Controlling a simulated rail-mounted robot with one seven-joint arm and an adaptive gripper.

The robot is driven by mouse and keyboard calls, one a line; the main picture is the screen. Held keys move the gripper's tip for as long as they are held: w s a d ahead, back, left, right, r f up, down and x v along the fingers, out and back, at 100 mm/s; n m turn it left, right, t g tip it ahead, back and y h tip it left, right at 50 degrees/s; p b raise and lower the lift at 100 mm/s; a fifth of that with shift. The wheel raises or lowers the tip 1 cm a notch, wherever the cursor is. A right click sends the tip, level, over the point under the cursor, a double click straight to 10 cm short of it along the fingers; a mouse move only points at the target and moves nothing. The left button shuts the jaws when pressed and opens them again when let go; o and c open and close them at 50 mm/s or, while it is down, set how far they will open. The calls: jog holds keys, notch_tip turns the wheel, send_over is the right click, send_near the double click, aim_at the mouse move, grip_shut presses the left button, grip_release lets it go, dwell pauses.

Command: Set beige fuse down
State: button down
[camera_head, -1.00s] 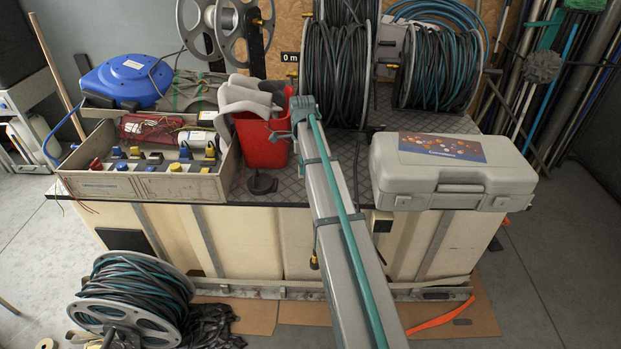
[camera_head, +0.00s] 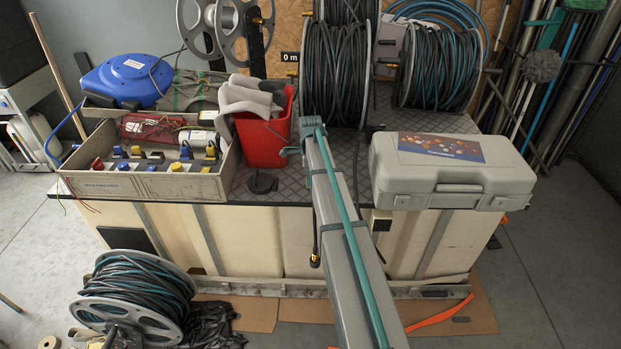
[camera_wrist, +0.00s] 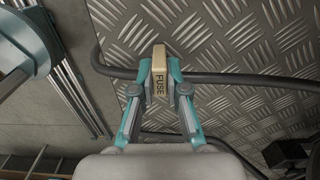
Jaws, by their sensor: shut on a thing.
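The beige fuse (camera_wrist: 158,76), a small block lettered "FUSE", shows in the wrist view between the two teal-tipped fingers of my gripper (camera_wrist: 160,80). The gripper is shut on it. Behind the fuse is the diamond-pattern metal top of the workbench (camera_head: 285,184). I cannot tell whether the fuse touches this surface. In the head view my arm hides the gripper and the fuse.
A dark cable (camera_wrist: 225,79) runs across the plate close by the fuse. A red bucket (camera_head: 263,142) stands left of my arm, and a grey case (camera_head: 450,180) lies right. Large hose reels (camera_head: 335,75) stand behind. A parts tray (camera_head: 150,187) sits at the left.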

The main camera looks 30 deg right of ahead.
jog(key=shift+f, duration=0.1)
jog(key=c, duration=1.2)
grip_release()
notch_tip(320, 180, up, 12)
jog(key=shift+r+b, duration=0.15)
jog(key=shift+b, duration=0.55)
jog(key=s+a+f+n, duration=1.1)
jog(key=s+f+n, duration=0.1)
jog(key=s+f, duration=0.15)
jog(key=s+a+f+n, duration=1.1)
jog(key=s+a+f, duration=0.1)
jog(key=s+f, duration=0.15)
jog(key=s+f+g, duration=0.2)
jog(key=s+f, duration=0.3)
jog(key=s, duration=0.4)
jog(key=s+f+g, duration=0.2)
jog(key=s+f, duration=0.4)
jog(key=s, duration=0.4)
jog(key=s+f+g+p, duration=0.1)
jog(key=s+f+g, duration=0.1)
jog(key=s+f, duration=0.4)
jog(key=shift+s+d+f+g, duration=0.1)
jog(key=shift+s+g, duration=0.1)
jog(key=shift+s, duration=0.85)
jog(key=shift+s+d+g, duration=0.1)
jog(key=shift+s+g, duration=0.1)
jog(key=shift+s, duration=0.85)
